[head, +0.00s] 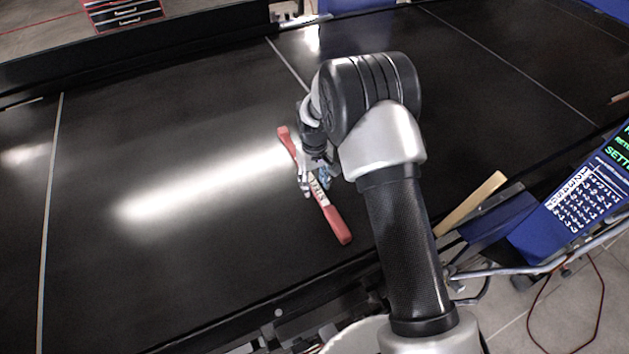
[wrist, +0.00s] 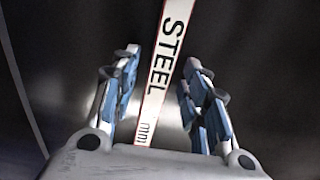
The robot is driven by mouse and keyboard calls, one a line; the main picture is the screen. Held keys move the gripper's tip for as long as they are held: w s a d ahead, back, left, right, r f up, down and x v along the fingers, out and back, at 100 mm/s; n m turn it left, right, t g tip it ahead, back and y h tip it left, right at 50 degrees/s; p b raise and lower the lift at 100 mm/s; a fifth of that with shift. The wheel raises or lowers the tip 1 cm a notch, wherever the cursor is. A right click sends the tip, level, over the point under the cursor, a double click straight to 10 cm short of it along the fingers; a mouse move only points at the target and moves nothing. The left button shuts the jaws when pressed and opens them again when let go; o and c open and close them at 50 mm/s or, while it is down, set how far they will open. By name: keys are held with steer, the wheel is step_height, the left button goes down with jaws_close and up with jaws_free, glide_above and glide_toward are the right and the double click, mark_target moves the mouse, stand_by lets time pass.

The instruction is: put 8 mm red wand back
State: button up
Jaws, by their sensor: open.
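A red wand (head: 333,222) lies at a slant on the black conveyor belt. In the wrist view the wand (wrist: 172,52) shows a white label with red edges reading "STEEL" and "mm"; the size number is not readable. My gripper (head: 316,181) is at the middle of the wand, partly hidden by my arm in the head view. In the wrist view my gripper (wrist: 160,98) is open, with one blue-padded finger on each side of the wand and a gap on both sides. I cannot tell how far the fingertips are above the belt.
The black belt (head: 110,240) is clear to the left, with thin white lines across it. A wooden-coloured bar (head: 470,204) lies at the belt's right front edge. A blue control panel (head: 585,190) with a keypad stands at the right. A red drawer cabinet (head: 125,14) is beyond the far rail.

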step_height(320, 180, up, 12)
steer(key=r+p, duration=0.1)
steer(key=p, duration=0.2)
step_height(320, 180, up, 10)
steer(key=m+t, duration=0.1)
glide_above(315, 185)
steer(key=s+d, duration=0.3)
steer(key=s, duration=0.1)
steer(key=s+d+r+m+t, duration=0.1)
steer(key=s+d+r, duration=0.3)
steer(key=s+r, duration=0.55)
steer(key=s+d+r+m+t, duration=0.1)
steer(key=s+d, duration=0.1)
steer(key=s, duration=0.7)
steer(key=s+d+m+t, duration=0.1)
steer(key=s+d, duration=0.1)
steer(key=s, duration=0.8)
steer(key=shift+s+r+m+t, duration=0.2)
steer(key=shift+r+m+t, duration=0.1)
steer(key=shift+r, duration=0.05)
